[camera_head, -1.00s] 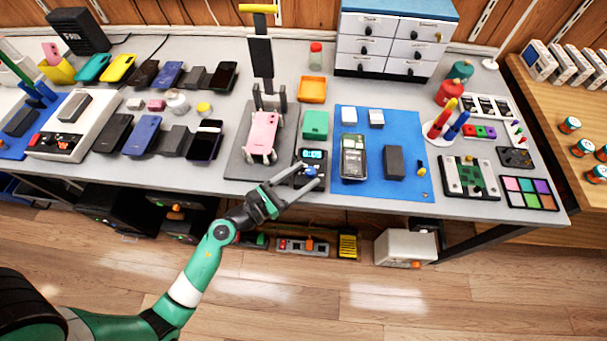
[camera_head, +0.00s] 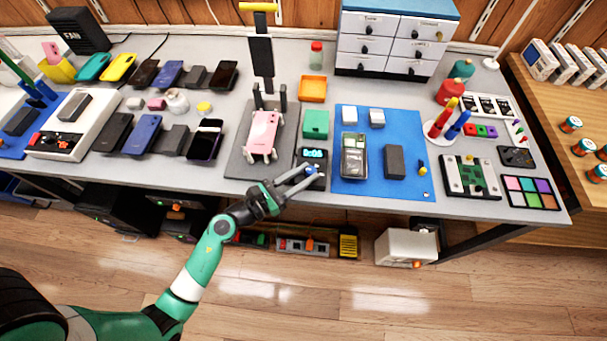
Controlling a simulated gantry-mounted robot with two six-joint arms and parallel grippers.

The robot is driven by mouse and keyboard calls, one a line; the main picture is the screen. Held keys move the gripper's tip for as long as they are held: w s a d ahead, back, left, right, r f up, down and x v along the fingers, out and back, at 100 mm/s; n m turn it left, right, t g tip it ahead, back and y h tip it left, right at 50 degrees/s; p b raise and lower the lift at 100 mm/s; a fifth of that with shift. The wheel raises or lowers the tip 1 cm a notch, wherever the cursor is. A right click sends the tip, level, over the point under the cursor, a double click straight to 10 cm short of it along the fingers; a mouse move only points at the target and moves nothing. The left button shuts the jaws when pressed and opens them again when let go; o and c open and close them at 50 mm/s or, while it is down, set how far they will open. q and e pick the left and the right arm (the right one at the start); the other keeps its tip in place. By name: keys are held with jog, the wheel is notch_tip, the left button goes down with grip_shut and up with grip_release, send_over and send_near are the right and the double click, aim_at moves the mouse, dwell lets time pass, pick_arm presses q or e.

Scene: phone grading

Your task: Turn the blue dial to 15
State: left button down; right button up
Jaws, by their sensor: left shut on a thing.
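The blue dial (camera_head: 311,170) sits on the front part of a small black timer box (camera_head: 318,182) near the front edge of the table. The lit display (camera_head: 313,154) above it seems to read 0:05, though the digits are small. My left gripper (camera_head: 309,174) reaches in from the lower left, with its fingers on either side of the dial, shut on it. The fingers partly hide the dial. My right gripper is not in view.
A pink phone (camera_head: 264,131) rests in a stand on a dark mat just left of the timer. A green box (camera_head: 316,124) and orange tray (camera_head: 312,89) stand behind.

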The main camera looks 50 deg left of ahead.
pick_arm(q)
jog(key=shift+a+f+m+h+b, duration=0.15)
jog(key=shift+a+m+h+b, duration=0.15)
jog(key=shift+m+h+b, duration=0.55)
jog(key=shift+m+g+h, duration=0.4)
jog(key=shift+m+h, duration=0.25)
jog(key=shift+h, duration=0.8)
jog(key=c, duration=0.6)
grip_release()
jog(key=p+v, duration=0.2)
jog(key=v, duration=0.9)
jog(key=shift+p, duration=0.4)
jog(key=shift+s, duration=0.3)
